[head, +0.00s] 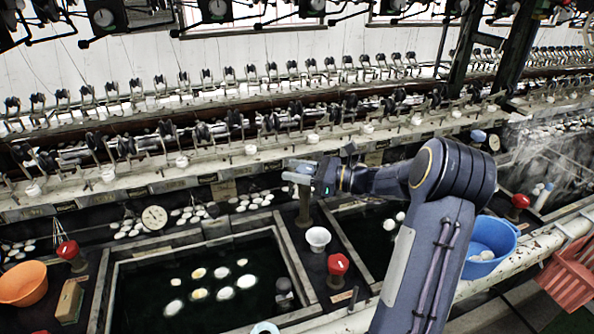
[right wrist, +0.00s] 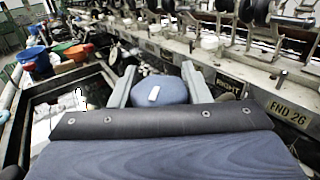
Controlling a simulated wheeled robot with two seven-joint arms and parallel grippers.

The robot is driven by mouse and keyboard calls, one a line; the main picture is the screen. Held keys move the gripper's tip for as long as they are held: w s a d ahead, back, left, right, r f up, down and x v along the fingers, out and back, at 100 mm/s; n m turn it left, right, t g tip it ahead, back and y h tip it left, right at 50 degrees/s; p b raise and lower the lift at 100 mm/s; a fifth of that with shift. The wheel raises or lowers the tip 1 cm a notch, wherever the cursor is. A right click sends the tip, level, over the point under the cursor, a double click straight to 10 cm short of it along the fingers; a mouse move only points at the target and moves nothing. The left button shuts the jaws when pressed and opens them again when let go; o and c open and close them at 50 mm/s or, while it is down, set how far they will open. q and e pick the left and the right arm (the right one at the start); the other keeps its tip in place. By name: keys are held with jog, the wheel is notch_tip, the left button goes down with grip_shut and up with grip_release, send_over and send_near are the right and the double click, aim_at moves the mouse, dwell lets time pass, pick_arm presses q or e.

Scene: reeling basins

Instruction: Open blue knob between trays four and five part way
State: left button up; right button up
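The blue knob (right wrist: 158,91) sits between the two fingers of my right gripper (right wrist: 160,85) in the right wrist view, with a white mark on its top. The fingers lie along both its sides with no clear gap, so the gripper looks shut on it. In the head view my right gripper (head: 300,172) is at the top of a post (head: 303,208) behind the basins, and its fingers mostly hide the knob. The knob's turn cannot be read. My left gripper is not in view.
Red knobs (head: 338,264) stand between the dark basins (head: 200,275). Another blue knob (head: 478,136) is farther right. A white cup (head: 318,239), an orange bowl (head: 23,283), a blue basin (head: 490,246) and a red basket (head: 570,275) stand around. The reeling rail (head: 250,162) runs behind.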

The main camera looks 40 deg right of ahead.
jog(key=o, duration=0.3)
jog(key=shift+o, duration=0.2)
jog(key=v, duration=0.7)
jog(key=shift+s+d+b, duration=0.3)
jog(key=shift+b, duration=0.1)
